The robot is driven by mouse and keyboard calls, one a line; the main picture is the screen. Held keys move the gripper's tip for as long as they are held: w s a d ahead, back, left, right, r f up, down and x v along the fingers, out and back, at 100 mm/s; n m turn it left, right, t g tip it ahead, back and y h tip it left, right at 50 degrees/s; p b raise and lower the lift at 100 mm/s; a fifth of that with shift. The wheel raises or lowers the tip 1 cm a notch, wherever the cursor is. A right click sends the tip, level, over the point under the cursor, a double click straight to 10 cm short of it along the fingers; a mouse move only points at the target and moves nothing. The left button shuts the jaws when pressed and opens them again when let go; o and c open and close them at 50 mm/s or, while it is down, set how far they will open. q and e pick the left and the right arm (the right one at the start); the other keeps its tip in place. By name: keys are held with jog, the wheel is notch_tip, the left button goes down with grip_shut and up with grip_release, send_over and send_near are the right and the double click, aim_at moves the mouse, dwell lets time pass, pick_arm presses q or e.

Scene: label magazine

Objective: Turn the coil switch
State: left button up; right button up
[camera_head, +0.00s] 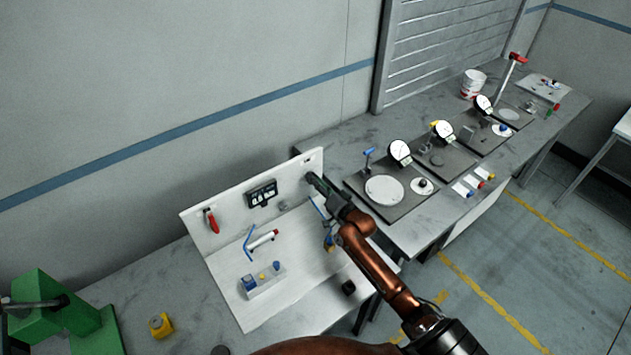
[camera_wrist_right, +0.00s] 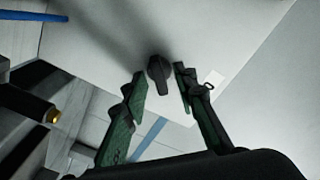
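The coil switch appears to be the black knob (camera_wrist_right: 158,70) on the white panel (camera_wrist_right: 115,25) in the right wrist view. My right gripper (camera_wrist_right: 160,76) is open, with its green fingertips on either side of the knob. A gap shows between the knob and each finger, so it is not gripped. In the head view my right gripper (camera_head: 312,180) is at the right part of the upright white panel (camera_head: 230,188) and hides the knob there. My left gripper is not in view.
The panel carries a red-handled part (camera_head: 211,220) and a black display box (camera_head: 262,194). Its base holds a block with blue and yellow parts (camera_head: 263,281). Dial gauge stands (camera_head: 400,152) line the bench to the right. A green machine (camera_head: 60,312) stands at lower left.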

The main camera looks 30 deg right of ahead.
jog(key=s, duration=1.2)
jog(key=shift+d, duration=0.45)
